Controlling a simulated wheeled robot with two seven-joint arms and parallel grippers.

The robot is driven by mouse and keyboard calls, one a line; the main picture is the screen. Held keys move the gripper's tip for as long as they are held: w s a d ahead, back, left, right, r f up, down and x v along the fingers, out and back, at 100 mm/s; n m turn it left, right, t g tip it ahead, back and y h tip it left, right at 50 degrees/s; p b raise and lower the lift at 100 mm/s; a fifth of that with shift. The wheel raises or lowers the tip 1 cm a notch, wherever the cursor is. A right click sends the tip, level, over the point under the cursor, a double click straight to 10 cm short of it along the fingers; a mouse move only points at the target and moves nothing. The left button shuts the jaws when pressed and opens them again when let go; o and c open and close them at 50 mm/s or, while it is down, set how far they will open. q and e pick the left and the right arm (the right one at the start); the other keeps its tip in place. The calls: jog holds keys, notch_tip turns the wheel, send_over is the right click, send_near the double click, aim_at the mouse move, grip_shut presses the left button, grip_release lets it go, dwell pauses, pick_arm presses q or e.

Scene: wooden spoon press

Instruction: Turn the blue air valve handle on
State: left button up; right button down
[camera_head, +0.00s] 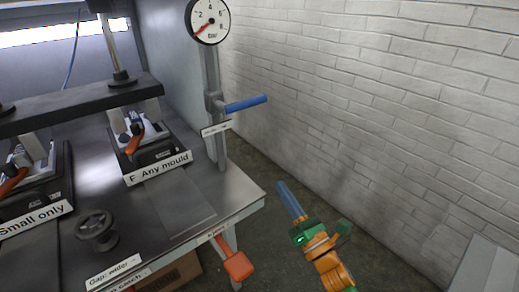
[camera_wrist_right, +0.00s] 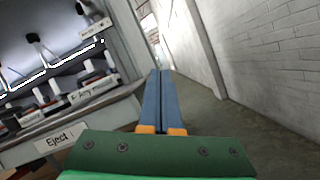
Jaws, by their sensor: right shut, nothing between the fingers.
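The blue air valve handle (camera_head: 246,103) sticks out to the right from a grey upright pipe (camera_head: 212,110), below a round bar gauge (camera_head: 208,20) with a red needle. The handle lies roughly level, across the pipe's line. My right gripper (camera_head: 281,186) is to the right of the table's corner, below and to the right of the handle and apart from it. Its long blue fingers are together and empty. They also show closed in the right wrist view (camera_wrist_right: 160,75), where I cannot make out the handle. My left gripper is not in view.
The metal press table (camera_head: 245,190) fills the left, with a handwheel (camera_head: 95,228) and an orange eject lever (camera_head: 238,265) at its front. A white brick wall (camera_head: 400,90) stands on the right. Floor space lies between table and wall.

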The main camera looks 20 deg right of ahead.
aim_at(243, 102)
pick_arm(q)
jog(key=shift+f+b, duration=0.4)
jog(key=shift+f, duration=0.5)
pick_arm(e)
notch_tip(243, 102, up, 7)
jog(key=s+a+n+t+y, duration=0.1)
jog(key=s+n+y, duration=0.1)
jog(key=n, duration=0.6)
jog(key=shift+s+a+t+y, duration=0.15)
jog(key=shift+s+t+y, duration=0.2)
jog(key=shift+y, duration=0.55)
jog(key=shift+w, duration=0.15)
pick_arm(q)
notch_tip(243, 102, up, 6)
jog(key=p, duration=0.5)
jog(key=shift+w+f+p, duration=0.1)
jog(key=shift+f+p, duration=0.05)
jog(key=shift+p, duration=0.2)
pick_arm(e)
jog(key=s+r+x, duration=0.1)
jog(key=r+x, duration=0.1)
jog(key=x, duration=1)
jog(key=shift+r, duration=0.4)
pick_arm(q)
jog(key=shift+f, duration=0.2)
pick_arm(e)
jog(key=shift+w, duration=0.1)
